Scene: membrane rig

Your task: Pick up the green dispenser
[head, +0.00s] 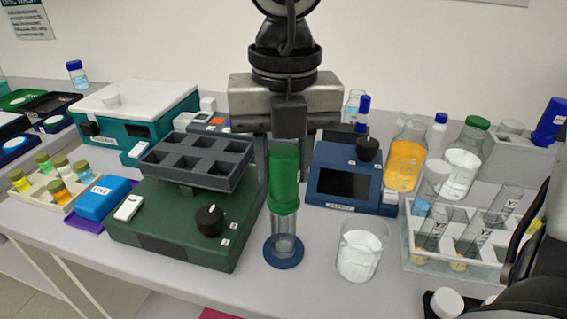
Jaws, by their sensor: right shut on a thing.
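The green dispenser (283,185) stands upright in the front middle of the bench. Below its green body is a clear tube, with a round blue base (284,252) at the bottom. My right gripper (284,165) reaches down from behind and is shut on the upper green part, one finger on each side. I cannot tell whether the tube is fixed to the blue base or only stands in it.
A green device (180,230) with a grey block rack stands close left. A blue device (350,180) is behind right. A glass beaker (362,250) of white content stands close right, beside a white tube rack (440,255). Bottles crowd the back right.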

